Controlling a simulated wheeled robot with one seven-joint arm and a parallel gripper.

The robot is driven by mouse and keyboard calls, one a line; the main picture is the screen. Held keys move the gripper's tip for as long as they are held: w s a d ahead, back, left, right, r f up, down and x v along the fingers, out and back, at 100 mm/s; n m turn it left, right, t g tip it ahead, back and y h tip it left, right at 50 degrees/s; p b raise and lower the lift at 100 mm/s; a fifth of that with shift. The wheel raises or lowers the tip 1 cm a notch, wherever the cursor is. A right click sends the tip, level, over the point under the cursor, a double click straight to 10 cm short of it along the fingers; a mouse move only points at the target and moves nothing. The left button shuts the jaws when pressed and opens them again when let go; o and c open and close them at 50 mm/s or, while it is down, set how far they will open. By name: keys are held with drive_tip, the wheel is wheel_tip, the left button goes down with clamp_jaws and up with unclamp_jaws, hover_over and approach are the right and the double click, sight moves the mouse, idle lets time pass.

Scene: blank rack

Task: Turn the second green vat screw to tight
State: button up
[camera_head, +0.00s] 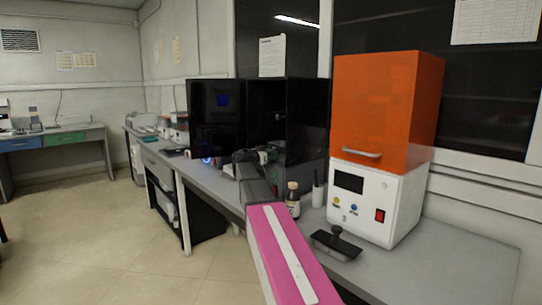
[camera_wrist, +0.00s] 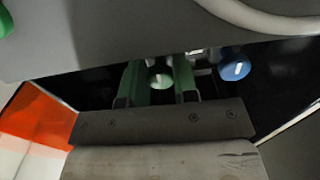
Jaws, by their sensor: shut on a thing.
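In the wrist view a round green screw (camera_wrist: 161,80) with a pale mark across its face sits between the two green fingers of my gripper (camera_wrist: 158,66). The gripper is shut on this screw. A blue knob (camera_wrist: 235,69) with a white mark lies to the right, apart from the fingers. Part of another green thing (camera_wrist: 4,22) shows at the top left edge; I cannot tell whether it is a screw. In the head view my gripper (camera_head: 255,156) reaches into the dark machine (camera_head: 304,120), and the screw is too small to make out.
An orange-hooded white machine (camera_head: 376,200) stands to the right on the grey bench (camera_head: 440,262). A brown bottle (camera_head: 293,204), a pen cup (camera_head: 318,196) and a black handled tool (camera_head: 336,243) stand close to my arm. The floor to the left is clear.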

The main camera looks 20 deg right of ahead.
drive_tip(key=shift+s+f, duration=0.1)
drive_tip(key=o, duration=0.9)
drive_tip(key=shift+a, duration=0.1)
drive_tip(key=v, duration=1)
drive_tip(key=shift+a, duration=0.35)
drive_tip(key=shift+s, duration=0.1)
